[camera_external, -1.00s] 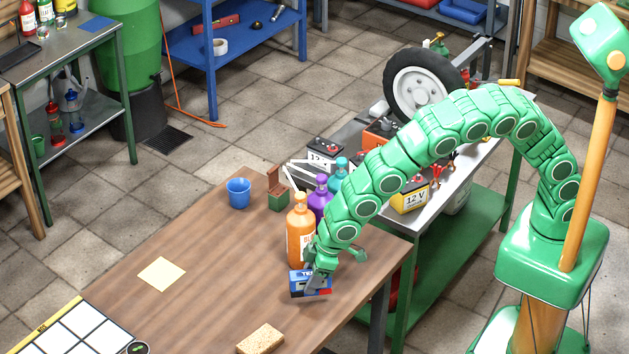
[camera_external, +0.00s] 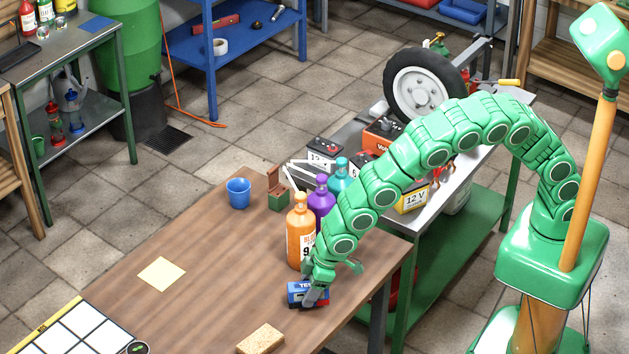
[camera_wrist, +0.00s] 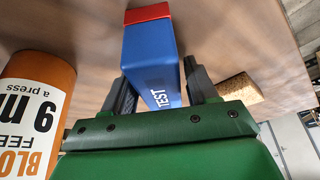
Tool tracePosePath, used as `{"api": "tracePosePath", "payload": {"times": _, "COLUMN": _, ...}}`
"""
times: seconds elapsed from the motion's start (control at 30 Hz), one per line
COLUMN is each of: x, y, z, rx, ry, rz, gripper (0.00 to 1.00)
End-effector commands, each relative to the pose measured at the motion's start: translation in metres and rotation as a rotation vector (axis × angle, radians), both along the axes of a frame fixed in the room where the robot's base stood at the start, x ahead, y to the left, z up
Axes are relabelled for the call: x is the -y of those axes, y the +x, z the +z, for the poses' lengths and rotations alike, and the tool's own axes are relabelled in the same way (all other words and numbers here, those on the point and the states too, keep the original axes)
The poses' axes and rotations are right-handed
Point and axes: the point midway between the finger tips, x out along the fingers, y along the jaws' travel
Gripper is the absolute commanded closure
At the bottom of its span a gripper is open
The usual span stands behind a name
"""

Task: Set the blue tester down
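The blue tester (camera_external: 300,294) is a small box with a red end, on or just above the near right part of the wooden table. The gap beneath it is too small to judge. My gripper (camera_external: 315,298) reaches down over it. In the wrist view, the tester (camera_wrist: 150,60) lies between my gripper's two dark fingers (camera_wrist: 155,75), with its red end pointing away and its TEST label close to the palm. The left finger is close against its side. The right finger looks very near it, and I cannot tell whether it touches.
An orange bottle (camera_external: 300,240) stands close behind my gripper, with purple (camera_external: 321,202) and teal bottles beyond. A yellow sponge (camera_external: 260,340) lies in front. A paper note (camera_external: 162,273) and a blue cup (camera_external: 238,192) are further left. The table's middle is clear.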

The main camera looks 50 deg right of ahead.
Motion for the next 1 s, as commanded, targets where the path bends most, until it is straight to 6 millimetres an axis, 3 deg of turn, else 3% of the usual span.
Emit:
{"api": "tracePosePath", "payload": {"times": 0.07, "x": 0.0, "y": 0.0, "z": 0.0, "rx": 0.0, "ry": 0.0, "rz": 0.0, "gripper": 0.3}}
{"api": "tracePosePath", "payload": {"times": 0.57, "x": 0.001, "y": -0.001, "z": 0.007, "rx": 0.001, "ry": 0.001, "rz": 0.0, "gripper": 0.3}}
{"api": "tracePosePath", "payload": {"times": 1.0, "x": 0.013, "y": -0.013, "z": 0.049, "rx": 0.002, "ry": 0.002, "rz": 0.0, "gripper": 0.3}}
